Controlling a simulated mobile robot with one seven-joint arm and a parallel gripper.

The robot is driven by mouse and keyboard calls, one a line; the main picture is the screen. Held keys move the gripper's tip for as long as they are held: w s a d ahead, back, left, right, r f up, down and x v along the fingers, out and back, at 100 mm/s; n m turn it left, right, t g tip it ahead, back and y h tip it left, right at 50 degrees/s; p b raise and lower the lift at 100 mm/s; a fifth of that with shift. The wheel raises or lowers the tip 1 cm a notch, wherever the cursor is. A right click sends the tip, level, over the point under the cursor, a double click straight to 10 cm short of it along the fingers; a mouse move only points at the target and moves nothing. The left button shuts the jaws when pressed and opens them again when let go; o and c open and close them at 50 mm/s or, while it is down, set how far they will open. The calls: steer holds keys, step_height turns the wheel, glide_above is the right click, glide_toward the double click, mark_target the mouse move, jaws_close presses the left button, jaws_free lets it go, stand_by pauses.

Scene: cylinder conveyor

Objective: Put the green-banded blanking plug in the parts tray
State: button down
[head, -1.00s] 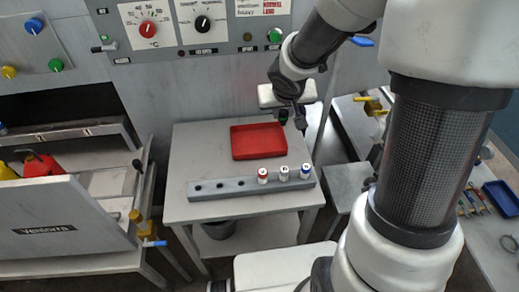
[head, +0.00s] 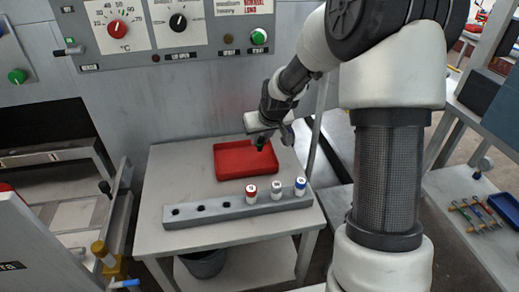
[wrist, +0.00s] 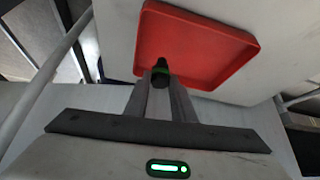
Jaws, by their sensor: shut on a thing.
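The red parts tray (head: 232,165) lies on the grey table, and it fills the upper part of the wrist view (wrist: 205,40). My gripper (head: 262,143) is at the tray's back right part in the head view. In the wrist view my gripper (wrist: 161,76) is shut on a dark plug with a green band (wrist: 161,66). The plug appears in front of the tray's near edge in that view. Its height above the tray is hard to tell. In the head view the plug is small and dark, its band not clear.
A grey rack (head: 228,210) stands along the table's front. It holds a red-banded plug (head: 251,194), a grey-banded plug (head: 277,190) and a blue-banded plug (head: 300,187), with several empty holes at left. A control panel (head: 165,28) is on the wall behind.

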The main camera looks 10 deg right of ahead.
mark_target(261, 144)
steer(key=shift+f+b, duration=0.35)
steer(key=shift+f, duration=1.4)
steer(key=shift+f, duration=0.2)
steer(key=c, duration=1.5)
jaws_free()
steer(key=shift+s+r, duration=0.1)
steer(key=shift+r, duration=0.35)
steer(key=p+v, duration=0.3)
steer(key=v, duration=0.8)
steer(key=shift+s+r, duration=0.15)
steer(key=shift+r, duration=0.05)
